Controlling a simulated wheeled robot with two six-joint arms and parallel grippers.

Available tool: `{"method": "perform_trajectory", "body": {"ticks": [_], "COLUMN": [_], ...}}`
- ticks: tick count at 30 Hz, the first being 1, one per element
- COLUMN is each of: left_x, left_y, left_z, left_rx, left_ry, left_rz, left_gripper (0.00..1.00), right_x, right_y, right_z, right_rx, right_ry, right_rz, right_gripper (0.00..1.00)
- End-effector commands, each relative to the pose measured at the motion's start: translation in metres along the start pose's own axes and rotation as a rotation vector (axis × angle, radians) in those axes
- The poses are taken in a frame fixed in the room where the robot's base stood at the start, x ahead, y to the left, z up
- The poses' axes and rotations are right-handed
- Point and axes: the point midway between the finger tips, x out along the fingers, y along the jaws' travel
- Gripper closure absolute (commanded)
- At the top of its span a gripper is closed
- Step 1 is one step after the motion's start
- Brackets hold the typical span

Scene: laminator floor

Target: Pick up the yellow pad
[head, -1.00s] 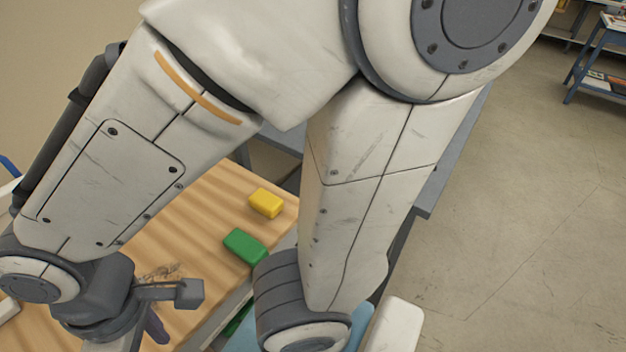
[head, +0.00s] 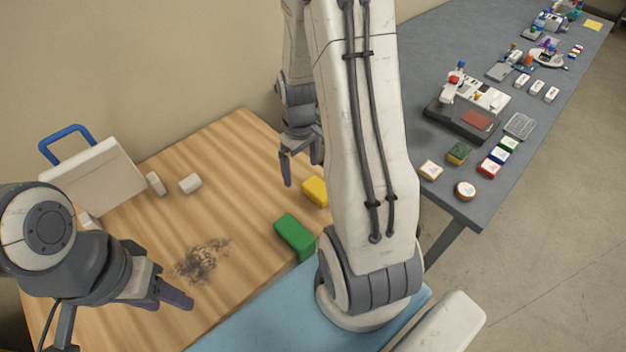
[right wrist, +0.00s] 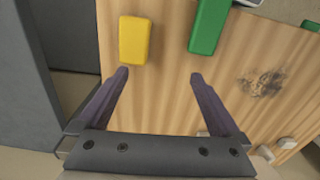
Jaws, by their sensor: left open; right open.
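The yellow pad (head: 315,192) lies on the wooden table near its right edge, partly hidden by my right arm in the head view. My right gripper (head: 302,168) is open and empty, with its fingers pointing down near the pad's far side. In the right wrist view the yellow pad (right wrist: 134,40) lies beyond the left fingertip of this gripper (right wrist: 159,75), outside the gap between the fingers. My left gripper (head: 172,296) is open and empty over the table's near left part.
A green block (head: 294,237) lies close to the yellow pad. A white case with a blue handle (head: 95,178) and small white pieces (head: 190,183) stand at the back left. A dark smudge (head: 203,262) marks the wood. A grey table (head: 405,52) holding several items adjoins at right.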

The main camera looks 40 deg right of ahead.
Motion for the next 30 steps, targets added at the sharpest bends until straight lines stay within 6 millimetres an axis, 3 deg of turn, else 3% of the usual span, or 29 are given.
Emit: {"method": "perform_trajectory", "body": {"ticks": [1, 3, 6, 15, 23, 30], "left_x": [-0.005, -0.007, -0.008, -0.013, -0.017, -0.028], "left_y": [0.000, 0.001, 0.001, 0.001, 0.001, 0.002], "left_z": [0.000, 0.000, 0.000, -0.001, -0.001, -0.002], "left_rx": [0.000, 0.000, 0.000, 0.000, 0.000, -0.001], "left_ry": [0.000, 0.000, 0.000, 0.000, 0.000, 0.000], "left_rz": [0.000, 0.000, 0.000, 0.000, 0.000, 0.000], "left_gripper": [0.50, 0.50, 0.50, 0.50, 0.50, 0.50], "right_x": [0.006, 0.013, 0.022, 0.064, 0.079, 0.109], "right_y": [0.018, 0.034, 0.046, 0.048, 0.048, 0.051], "right_z": [0.007, 0.014, 0.019, 0.019, 0.017, 0.011], "right_rx": [0.032, 0.051, 0.063, 0.064, 0.063, 0.064], "right_ry": [-0.007, -0.009, -0.010, -0.012, -0.010, -0.012], "right_rz": [-0.002, -0.001, 0.000, -0.001, 0.000, -0.002], "right_gripper": [0.00, 0.00, 0.00, 0.00, 0.00, 0.00]}}
